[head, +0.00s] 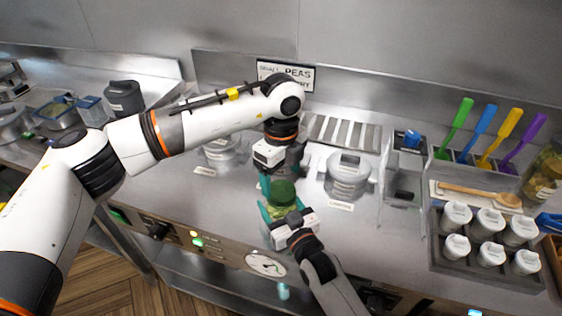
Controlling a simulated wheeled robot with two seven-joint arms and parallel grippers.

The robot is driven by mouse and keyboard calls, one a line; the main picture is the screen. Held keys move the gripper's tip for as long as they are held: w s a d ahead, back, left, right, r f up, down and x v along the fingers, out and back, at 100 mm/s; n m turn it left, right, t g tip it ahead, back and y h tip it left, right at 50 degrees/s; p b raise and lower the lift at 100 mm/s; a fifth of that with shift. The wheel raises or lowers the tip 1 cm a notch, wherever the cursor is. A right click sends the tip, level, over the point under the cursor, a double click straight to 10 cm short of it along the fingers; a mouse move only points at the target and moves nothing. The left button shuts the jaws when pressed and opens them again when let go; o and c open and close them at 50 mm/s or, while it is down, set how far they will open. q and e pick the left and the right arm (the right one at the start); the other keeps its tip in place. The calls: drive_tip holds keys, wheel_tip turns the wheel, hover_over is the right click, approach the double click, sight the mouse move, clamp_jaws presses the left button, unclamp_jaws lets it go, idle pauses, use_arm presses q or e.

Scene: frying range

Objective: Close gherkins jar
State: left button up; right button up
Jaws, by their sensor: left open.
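A jar with a dark green lid (283,192), which I take to be the gherkins jar, stands on the steel counter near its front edge, in the middle of the head view. The lid sits at the top of the jar; whether it is fastened cannot be seen. My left gripper (281,181) points down from above with its teal fingers open around the lid. My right gripper (282,210) reaches in from the front, low at the jar's body, with teal fingers beside it. The grippers hide most of the jar, and whether the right fingers press on it is unclear.
A lidded clear container (348,177) stands right of the jar, another (222,150) behind left. A rack of white-lidded pots (488,240) and coloured spatulas (487,135) are at right. The counter left of the jar is clear.

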sight(281, 191)
use_arm(q)
drive_tip(key=shift+f, duration=2.05)
